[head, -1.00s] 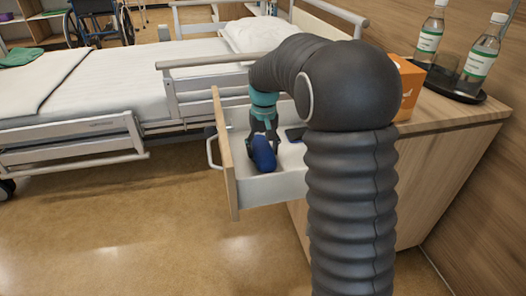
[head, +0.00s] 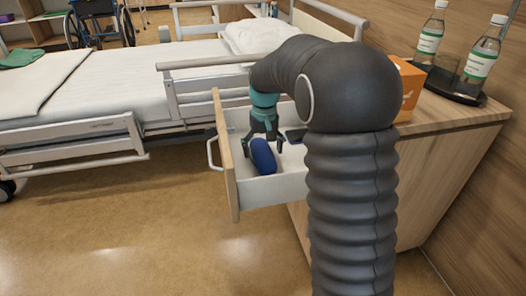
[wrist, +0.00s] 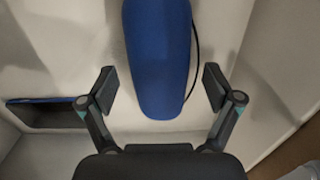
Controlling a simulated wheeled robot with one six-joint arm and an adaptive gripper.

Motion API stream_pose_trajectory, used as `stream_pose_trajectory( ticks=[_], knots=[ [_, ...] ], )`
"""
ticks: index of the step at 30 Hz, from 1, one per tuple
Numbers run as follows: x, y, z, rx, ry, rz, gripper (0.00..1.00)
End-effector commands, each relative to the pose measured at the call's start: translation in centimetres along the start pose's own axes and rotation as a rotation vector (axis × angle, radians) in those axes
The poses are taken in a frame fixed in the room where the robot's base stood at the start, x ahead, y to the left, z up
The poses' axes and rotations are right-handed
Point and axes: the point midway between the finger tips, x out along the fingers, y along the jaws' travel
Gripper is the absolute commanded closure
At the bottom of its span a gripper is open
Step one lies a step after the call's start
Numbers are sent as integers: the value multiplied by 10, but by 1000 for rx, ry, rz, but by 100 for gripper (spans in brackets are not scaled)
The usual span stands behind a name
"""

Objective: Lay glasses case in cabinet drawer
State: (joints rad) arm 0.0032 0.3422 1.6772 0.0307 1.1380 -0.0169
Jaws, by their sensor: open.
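The blue glasses case (head: 263,157) lies in the open cabinet drawer (head: 275,188). In the wrist view the glasses case (wrist: 158,55) rests on the pale drawer floor (wrist: 65,50), its far end cut off by the frame edge. My gripper (head: 264,148) is in the drawer at the case. In the wrist view my gripper (wrist: 160,88) is open, with one finger on each side of the case's near end and a visible gap to both fingers.
A dark flat object with a blue edge (wrist: 45,113) lies in the drawer beside the case; it also shows in the head view (head: 295,135). A thin dark cable runs beside the case. An orange box (head: 409,90) and a tray with bottles (head: 455,84) stand on the cabinet top.

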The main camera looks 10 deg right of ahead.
Motion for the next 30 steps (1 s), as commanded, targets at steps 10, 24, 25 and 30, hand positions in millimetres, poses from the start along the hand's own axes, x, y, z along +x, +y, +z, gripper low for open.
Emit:
stream_pose_trajectory(
  ticks=[10, 24, 25, 30],
  knots=[
    [-68, 0, -1, 0, 4, 0, 10],
    [-118, 0, 6, 0, 11, 1, 10],
    [-121, 0, 10, 0, 18, 1, 10],
    [-140, -1, 52, 0, 85, 5, 10]
  ],
)
